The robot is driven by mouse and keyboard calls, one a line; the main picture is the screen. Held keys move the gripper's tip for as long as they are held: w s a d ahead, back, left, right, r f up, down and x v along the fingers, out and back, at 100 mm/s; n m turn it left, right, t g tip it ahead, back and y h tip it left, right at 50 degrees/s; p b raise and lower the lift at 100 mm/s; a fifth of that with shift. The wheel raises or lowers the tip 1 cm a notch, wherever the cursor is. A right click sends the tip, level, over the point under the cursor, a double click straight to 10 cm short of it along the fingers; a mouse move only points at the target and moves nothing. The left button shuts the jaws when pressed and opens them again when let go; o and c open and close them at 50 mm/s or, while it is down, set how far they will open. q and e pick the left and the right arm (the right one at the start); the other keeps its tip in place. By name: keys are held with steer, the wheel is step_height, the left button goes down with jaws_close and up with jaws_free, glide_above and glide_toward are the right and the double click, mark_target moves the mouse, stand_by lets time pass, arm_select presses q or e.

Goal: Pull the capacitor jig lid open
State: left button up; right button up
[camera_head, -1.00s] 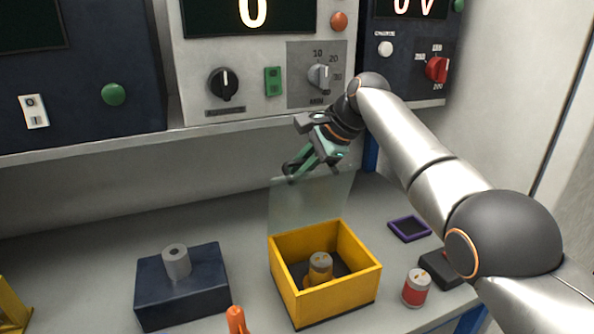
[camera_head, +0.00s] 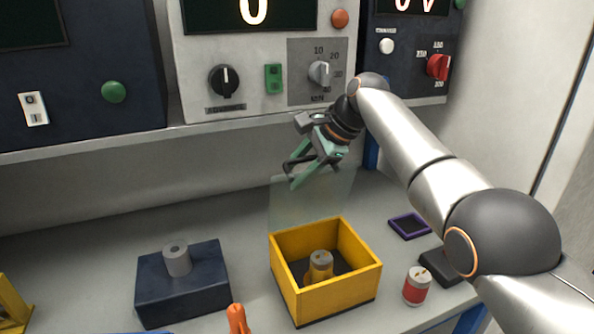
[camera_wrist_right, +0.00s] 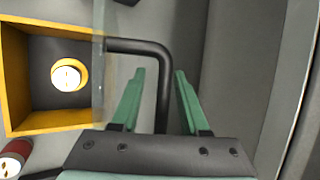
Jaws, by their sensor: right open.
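The capacitor jig is an open-topped yellow box (camera_head: 337,294) on the bench, with a grey-topped capacitor (camera_head: 320,262) inside. Its clear lid (camera_head: 308,202) stands upright at the back edge of the box. In the right wrist view the lid is edge-on (camera_wrist_right: 99,60), and a black bent handle (camera_wrist_right: 140,45) extends from it. My right gripper (camera_head: 303,172) is at the lid's top, behind the box. Its green fingers (camera_wrist_right: 155,85) are open, with the handle bar passing between them and a gap on each side. My left gripper is out of view.
A dark block with a grey cylinder (camera_head: 176,260) stands left of the box. A red-and-white capacitor (camera_head: 417,286) and a purple-rimmed tray (camera_head: 410,227) are to the right. An orange object (camera_head: 237,318) is in front. Instrument panels hang above on a shelf (camera_head: 90,148).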

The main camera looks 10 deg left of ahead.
steer(key=shift+w+d+r+p, duration=0.1)
steer(key=shift+d+r+p, duration=0.15)
steer(key=shift+r+p, duration=0.35)
steer(key=shift+w+d+r+p, duration=0.1)
steer(key=shift+d+r+p, duration=0.25)
steer(key=shift+r, duration=0.4)
steer(key=shift+w+d+r+p, duration=0.2)
steer(key=shift+d+r+p, duration=0.5)
steer(key=shift+r+p, duration=1.05)
steer(key=shift+w+d+r+p, duration=0.15)
steer(key=shift+d+r+p, duration=0.55)
steer(key=shift+r+p, duration=1.1)
steer(key=shift+w+d+r+p, duration=0.2)
steer(key=shift+d+r+p, duration=0.5)
steer(key=shift+r+p, duration=1.05)
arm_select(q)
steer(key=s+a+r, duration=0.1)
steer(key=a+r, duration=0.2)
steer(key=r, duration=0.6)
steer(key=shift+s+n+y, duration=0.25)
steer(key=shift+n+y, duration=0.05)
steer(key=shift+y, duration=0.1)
